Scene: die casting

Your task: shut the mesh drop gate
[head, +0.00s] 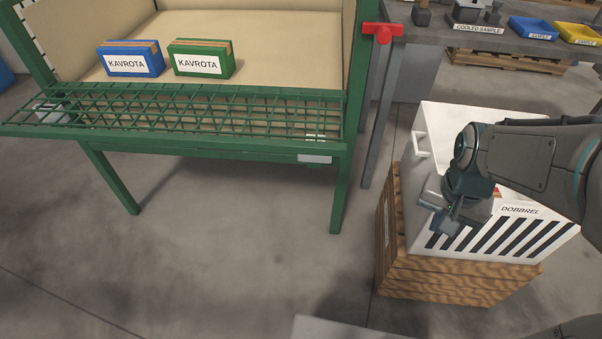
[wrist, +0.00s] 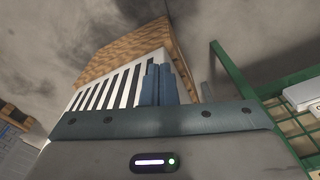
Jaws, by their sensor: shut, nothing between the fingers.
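The mesh drop gate (head: 190,115) is a green wire-grid panel in a green frame. In the head view it lies folded down, roughly level, along the front of the green stand, so the stand's front is open. Part of its grid shows at the right of the wrist view (wrist: 288,128). My gripper (head: 441,227) is at the right in the head view, apart from the gate, in front of the white DOBBREL box. Its fingers in the wrist view (wrist: 158,85) are together with nothing between them.
Blue (head: 131,60) and green (head: 201,60) KAVROTA boxes stand inside the stand behind the gate. The white DOBBREL box (head: 436,130) sits on a wooden base (head: 450,275) to the right. A red handle (head: 382,31) is by the stand's right post. Floor before the gate is clear.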

